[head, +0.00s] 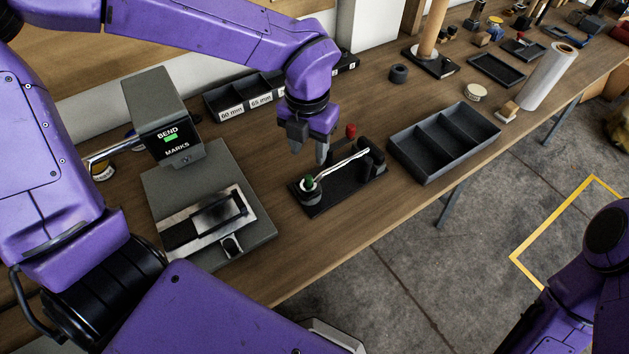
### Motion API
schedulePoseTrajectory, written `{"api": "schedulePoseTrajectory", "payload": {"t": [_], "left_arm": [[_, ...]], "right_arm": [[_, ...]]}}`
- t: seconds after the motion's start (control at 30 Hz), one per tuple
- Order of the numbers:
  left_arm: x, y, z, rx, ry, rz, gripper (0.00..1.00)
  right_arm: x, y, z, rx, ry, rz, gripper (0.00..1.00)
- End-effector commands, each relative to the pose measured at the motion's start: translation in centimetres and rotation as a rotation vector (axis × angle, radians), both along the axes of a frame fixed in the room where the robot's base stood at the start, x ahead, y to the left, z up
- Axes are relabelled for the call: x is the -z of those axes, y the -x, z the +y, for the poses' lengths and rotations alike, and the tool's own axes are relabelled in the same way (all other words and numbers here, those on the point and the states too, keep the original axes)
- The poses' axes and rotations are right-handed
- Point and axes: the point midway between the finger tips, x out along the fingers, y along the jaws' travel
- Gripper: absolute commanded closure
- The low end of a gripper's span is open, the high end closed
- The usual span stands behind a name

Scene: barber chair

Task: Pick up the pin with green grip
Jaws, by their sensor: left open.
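The pin with the green grip (309,182) stands at the near left end of a black fixture (338,192) on the wooden bench. Only its small green top shows; its lower part is hidden in a round holder. A pin with a red grip (351,131) stands behind the fixture's metal bar (342,163). My left gripper (310,154) points down with its fingers apart and empty. It appears just behind and above the green grip, apart from it. My right arm shows at the lower right, but its gripper is out of view.
A grey device marked BEND MARKS (165,120) stands left of the fixture. An empty black compartment tray (446,143) lies to the right, and labelled bins (240,97) stand behind. Bare bench (300,245) lies in front of the fixture.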

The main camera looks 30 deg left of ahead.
Motion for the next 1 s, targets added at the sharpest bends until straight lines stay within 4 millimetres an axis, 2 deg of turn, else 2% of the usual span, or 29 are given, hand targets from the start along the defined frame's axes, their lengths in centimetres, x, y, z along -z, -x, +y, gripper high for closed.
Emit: {"api": "schedulePoseTrajectory", "payload": {"t": [0.1,0.37,0.57,0.83,0.87,0.9,1.0], "left_arm": [[2.3,0.2,0.1,0.000,-0.003,0.007,0.54],[5.7,0.3,0.1,0.002,-0.004,0.006,0.54],[9.3,0.5,0.1,0.000,-0.004,0.005,0.54],[10.0,0.4,0.1,-0.001,0.000,0.001,0.54],[10.0,0.4,0.1,-0.001,0.000,0.001,0.61],[10.0,0.4,0.1,-0.001,0.000,0.001,0.74],[10.0,0.4,0.1,-0.001,0.000,0.001,1.00]], "right_arm": [[-0.1,0.0,0.0,0.000,0.000,0.001,1.00],[-0.4,0.0,0.0,0.000,0.000,0.000,1.00],[-0.8,0.0,0.0,0.000,0.000,0.000,1.00],[-0.7,0.0,0.0,0.000,0.000,0.000,1.00],[-0.7,0.0,0.0,0.000,0.000,0.000,1.00],[-0.7,0.0,0.0,0.000,0.000,0.000,1.00],[-0.7,0.0,0.0,0.000,0.000,0.000,1.00]]}}
